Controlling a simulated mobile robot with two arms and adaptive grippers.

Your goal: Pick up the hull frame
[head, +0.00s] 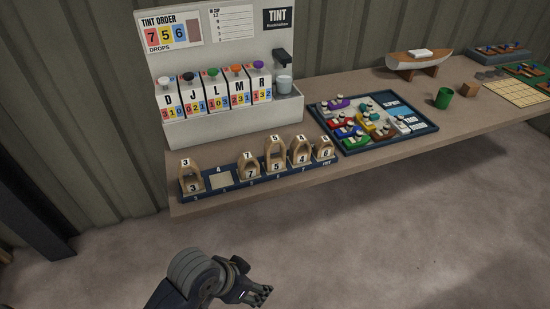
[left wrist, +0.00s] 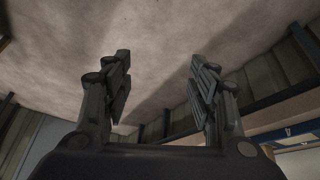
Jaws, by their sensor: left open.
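Several hull frames stand upright in a dark blue rack (head: 240,185) along the bench's front edge. They are U-shaped wooden frames with white number tags. From left to right they are frame 3 (head: 183,172), frame 7 (head: 241,163), frame 5 (head: 266,152), frame 4 (head: 290,148) and frame 6 (head: 315,149). Between frames 3 and 7 is an empty pale slot marked 4 (head: 221,181). My left gripper (head: 262,294) is in front of the bench, apart from the frames. The left wrist view shows its fingers (left wrist: 160,68) open and empty. My right gripper is not in view.
A green cup (head: 443,98) and a hull model (head: 418,65) are farther right. The floor in front is clear.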

